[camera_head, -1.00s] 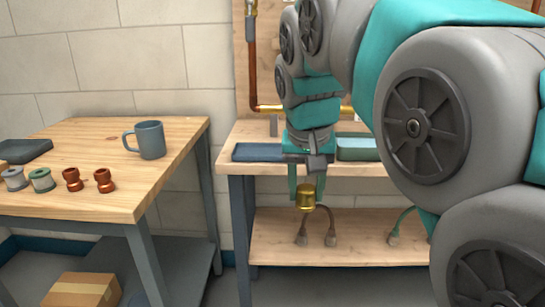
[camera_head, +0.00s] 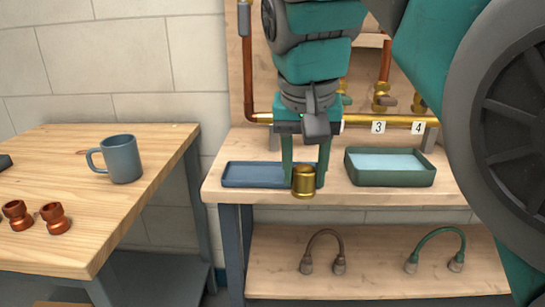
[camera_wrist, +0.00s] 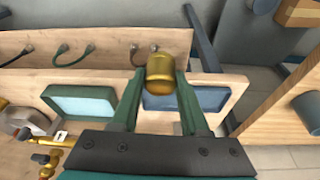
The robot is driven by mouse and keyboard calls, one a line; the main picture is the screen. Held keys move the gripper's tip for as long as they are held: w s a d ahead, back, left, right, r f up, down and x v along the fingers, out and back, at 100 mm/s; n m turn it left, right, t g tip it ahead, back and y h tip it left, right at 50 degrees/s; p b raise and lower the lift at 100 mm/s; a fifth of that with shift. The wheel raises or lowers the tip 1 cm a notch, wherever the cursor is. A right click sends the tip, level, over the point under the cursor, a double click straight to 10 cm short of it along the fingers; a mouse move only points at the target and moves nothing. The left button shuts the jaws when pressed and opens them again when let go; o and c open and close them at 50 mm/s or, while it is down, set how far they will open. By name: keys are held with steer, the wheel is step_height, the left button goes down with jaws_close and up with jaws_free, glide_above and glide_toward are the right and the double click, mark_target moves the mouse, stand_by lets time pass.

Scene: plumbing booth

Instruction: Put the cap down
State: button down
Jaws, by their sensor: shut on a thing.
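The brass cap (camera_head: 303,181) is held between the green fingers of my gripper (camera_head: 305,168), in front of the front edge of the bench (camera_head: 330,192). It also shows in the wrist view (camera_wrist: 160,72) between the fingertips (camera_wrist: 160,80). My gripper is shut on it. A shallow blue tray (camera_head: 240,175) lies on the bench behind and left of the cap; my fingers hide its right part.
A green tray with a pale blue inside (camera_head: 390,166) stands to the right on the bench. Brass pipework (camera_head: 395,121) runs behind. A lower shelf (camera_head: 380,270) holds bent hoses. The left table (camera_head: 110,200) bears a blue mug (camera_head: 121,158) and copper fittings (camera_head: 54,217).

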steer(key=w+a, duration=0.1)
steer(key=w, duration=0.3)
steer(key=w+a+f+p, duration=0.1)
steer(key=w+a, duration=0.1)
steer(key=w, duration=0.3)
steer(key=w+a, duration=0.1)
steer(key=w, duration=0.3)
steer(key=shift+w+a+f+p, duration=0.2)
steer(key=shift+w+a+p, duration=0.1)
steer(key=shift+w+a, duration=0.1)
steer(key=shift+f, duration=1.75)
steer(key=shift+f, duration=0.1)
steer(key=shift+c, duration=2)
jaws_free()
